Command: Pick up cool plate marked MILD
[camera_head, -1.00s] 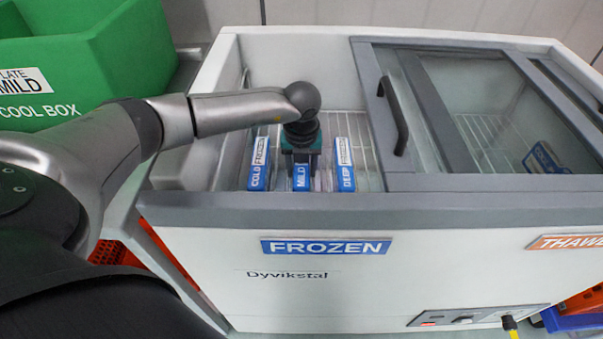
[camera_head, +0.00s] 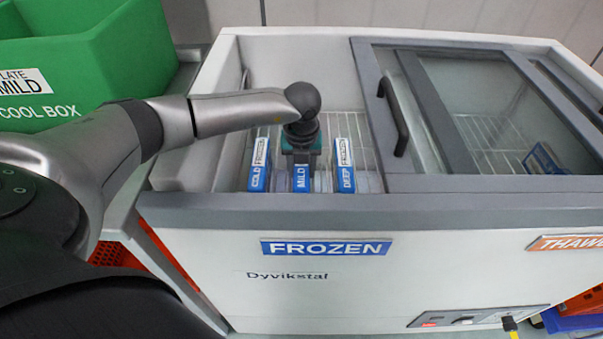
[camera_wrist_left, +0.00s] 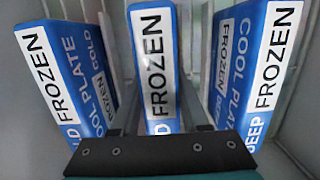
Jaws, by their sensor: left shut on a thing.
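The cool plate marked MILD (camera_head: 302,179) is blue with a white label and stands upright in the open left part of the freezer, between two other plates. It also shows in the left wrist view (camera_wrist_left: 155,60), where its label reads FROZEN. My left gripper (camera_head: 301,157) reaches down over the freezer and is shut on the MILD plate; its fingers show at the plate's sides in the left wrist view (camera_wrist_left: 160,118). The COLD plate (camera_head: 259,168) stands to the left and the DEEP plate (camera_head: 345,168) to the right, both apart from it. My right gripper is not seen.
The freezer's front rim (camera_head: 420,206) and the dark-framed glass lid (camera_head: 400,120) bound the opening on the near and right sides. More blue plates (camera_head: 541,158) lie under the glass. A green cool box (camera_head: 80,75) stands at the left.

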